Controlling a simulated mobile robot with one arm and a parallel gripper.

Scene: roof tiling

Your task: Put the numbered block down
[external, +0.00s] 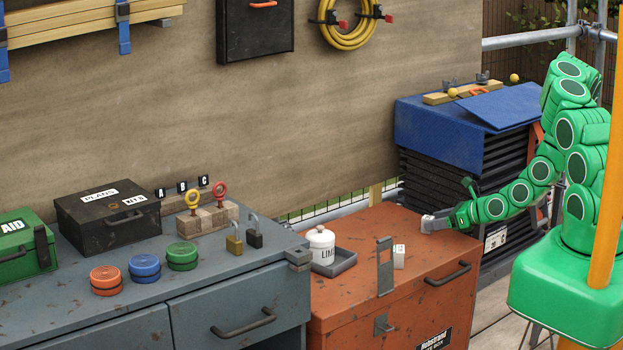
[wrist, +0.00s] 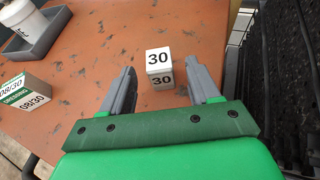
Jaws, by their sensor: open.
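The numbered block (wrist: 159,69) is a small white cube marked 30 in black. In the wrist view it sits on the orange-red chest top (wrist: 100,60), with bare surface around it. My gripper (wrist: 161,72) is open, one finger on each side of the block, with a visible gap on both sides. In the external view my gripper (external: 441,222) is low over the chest's far right corner, and the white block (external: 427,223) shows at its fingertips, partly hidden.
A carton marked 08/30 (wrist: 24,102) stands left on the chest. A white lime pot (external: 321,245) stands in a grey tray (external: 342,262). An upright grey metal bracket (external: 385,268) is at the chest's front.

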